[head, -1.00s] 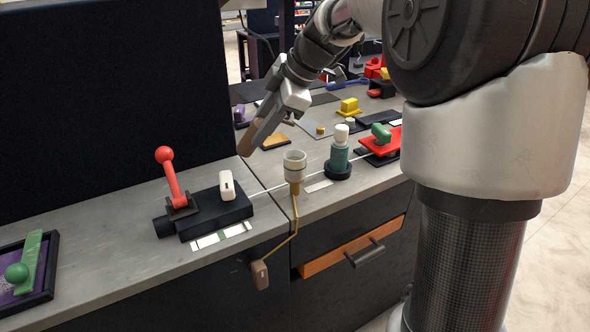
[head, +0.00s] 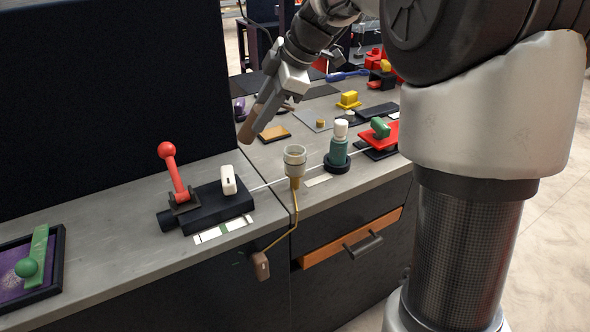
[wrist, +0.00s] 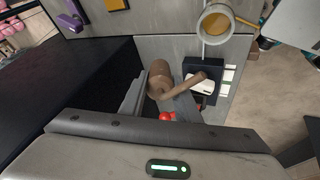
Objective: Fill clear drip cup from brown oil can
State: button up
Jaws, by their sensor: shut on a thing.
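The brown oil can (head: 247,131) is held in my gripper (head: 264,107), left of and higher than the drip cup, above the back of the counter. In the wrist view the can's round body (wrist: 160,80) sits at the jaws (wrist: 163,100), with its spout (wrist: 190,82) pointing right. The clear drip cup (head: 294,157) stands upright on a brass fitting at the counter's front edge. It also shows at the top of the wrist view (wrist: 216,22), apart from the can. An amber colour shows inside it; I cannot tell whether this is oil or the fitting.
A black block with a red-knobbed lever (head: 172,170) and white slider (head: 228,180) stands left of the cup. A teal bottle (head: 338,148) stands right of it. A thin brass pipe runs from the cup to a brown block (head: 261,265). A dark panel (head: 110,90) rises behind.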

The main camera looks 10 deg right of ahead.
jog(key=shift+r+p, duration=1.15)
jog(key=shift+r, duration=1.1)
jog(key=shift+r+h+p, duration=0.25)
jog(key=shift+h+p, duration=0.05)
jog(key=shift+p, duration=0.55)
jog(key=shift+g+p, duration=0.4)
jog(key=shift+p, duration=0.3)
jog(key=g+h+p, duration=0.2)
jog(key=h+p, duration=0.1)
jog(key=p, duration=0.6)
jog(key=shift+h+p, duration=0.4)
jog(key=shift+f+g+h+p, duration=0.15)
jog(key=shift+g+h+p, duration=0.3)
jog(key=shift+p, duration=0.75)
jog(key=shift+f, duration=0.1)
